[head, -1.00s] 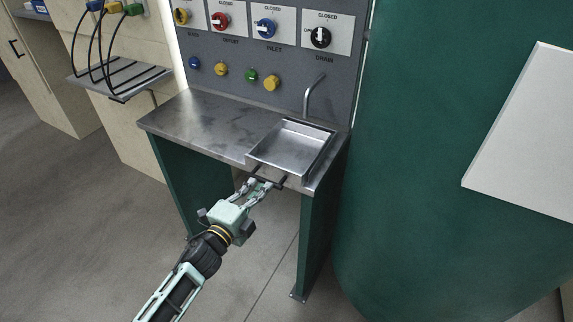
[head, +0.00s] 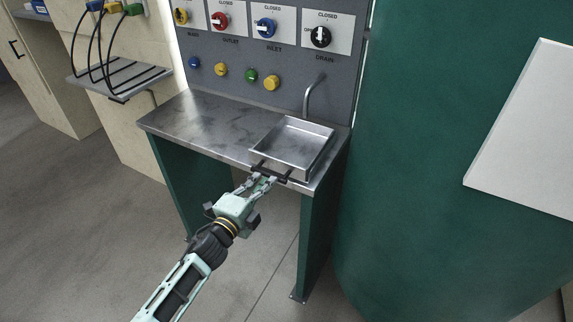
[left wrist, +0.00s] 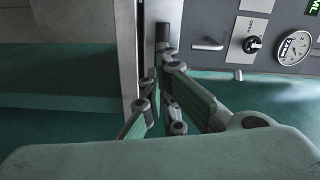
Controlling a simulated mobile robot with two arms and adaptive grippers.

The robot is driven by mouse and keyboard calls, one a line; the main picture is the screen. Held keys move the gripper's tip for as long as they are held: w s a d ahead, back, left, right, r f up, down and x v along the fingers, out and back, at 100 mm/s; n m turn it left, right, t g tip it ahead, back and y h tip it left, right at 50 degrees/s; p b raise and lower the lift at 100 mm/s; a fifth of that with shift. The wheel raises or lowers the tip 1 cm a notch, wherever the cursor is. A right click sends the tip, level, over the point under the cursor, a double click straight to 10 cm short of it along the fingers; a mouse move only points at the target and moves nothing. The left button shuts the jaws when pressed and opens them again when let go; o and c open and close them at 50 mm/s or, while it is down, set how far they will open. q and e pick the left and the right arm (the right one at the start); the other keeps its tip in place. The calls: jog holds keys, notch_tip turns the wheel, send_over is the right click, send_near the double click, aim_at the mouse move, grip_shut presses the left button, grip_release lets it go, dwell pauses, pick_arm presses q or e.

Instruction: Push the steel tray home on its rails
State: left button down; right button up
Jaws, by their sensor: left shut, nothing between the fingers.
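The steel tray (head: 292,146), shallow and square, sits at the right end of the metal bench, below the bent tap. A dark bar handle (head: 283,177) runs along its front. The rails cannot be told apart clearly under it. My left gripper (head: 268,179) is shut with nothing between its fingers, and its tips are at the tray's front by the handle; whether they touch is too small to tell. In the left wrist view the gripper's fingers (left wrist: 160,80) point at a metal edge. My right gripper is not in view.
The bench top (head: 205,125) left of the tray is bare. The tap (head: 311,92) stands behind the tray. The panel (head: 295,70) behind holds knobs and buttons. A large green cylinder (head: 420,180) stands close on the right. A green bench leg (head: 312,240) is right of my arm.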

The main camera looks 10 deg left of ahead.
pick_arm(q)
jog(key=shift+w+d, duration=0.15)
jog(key=shift+w, duration=0.3)
dwell(0.5)
jog(key=p+v, duration=0.1)
jog(key=v, duration=0.5)
dwell(0.4)
